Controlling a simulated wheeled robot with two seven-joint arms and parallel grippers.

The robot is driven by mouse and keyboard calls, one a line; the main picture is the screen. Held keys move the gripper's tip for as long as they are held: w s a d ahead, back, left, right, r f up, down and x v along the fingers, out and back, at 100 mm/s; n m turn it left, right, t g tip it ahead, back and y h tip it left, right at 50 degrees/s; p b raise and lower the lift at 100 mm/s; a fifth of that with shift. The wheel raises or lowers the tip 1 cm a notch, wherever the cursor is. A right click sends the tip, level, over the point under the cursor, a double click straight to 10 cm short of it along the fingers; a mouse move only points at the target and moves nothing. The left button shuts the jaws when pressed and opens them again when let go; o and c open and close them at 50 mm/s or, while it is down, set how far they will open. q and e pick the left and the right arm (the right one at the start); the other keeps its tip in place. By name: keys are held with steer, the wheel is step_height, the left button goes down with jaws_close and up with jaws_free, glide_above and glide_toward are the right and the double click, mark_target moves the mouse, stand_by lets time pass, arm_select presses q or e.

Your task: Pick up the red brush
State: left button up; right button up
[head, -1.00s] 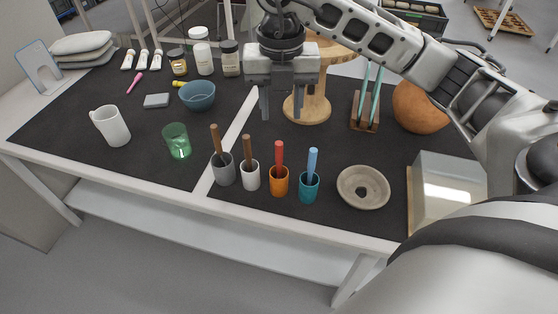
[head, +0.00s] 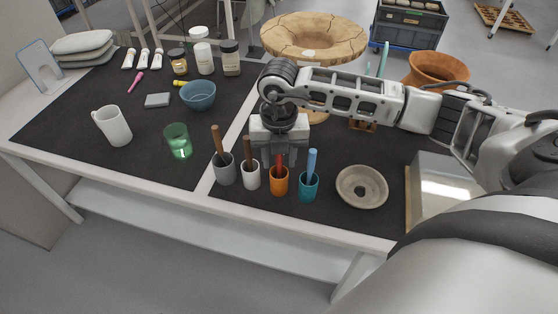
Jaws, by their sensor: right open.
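The red brush (head: 281,161) stands upright in an orange cup (head: 279,184) near the front of the table. Its handle top is hidden by my right gripper (head: 279,160), which points down over it. The fingers are open, and in this view the red handle shows between them; whether they touch it cannot be told. My left gripper is not in view.
Close by, brown-handled brushes stand in a grey cup (head: 226,175) and a white cup (head: 250,178), and a blue one in a teal cup (head: 308,189). A green glass (head: 178,148) stands left.

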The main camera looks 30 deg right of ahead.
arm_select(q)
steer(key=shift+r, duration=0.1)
arm_select(e)
steer(key=shift+f, duration=0.1)
jaws_close()
step_height(320, 180, up, 10)
steer(key=shift+r+b, duration=0.1)
steer(key=shift+b, duration=0.4)
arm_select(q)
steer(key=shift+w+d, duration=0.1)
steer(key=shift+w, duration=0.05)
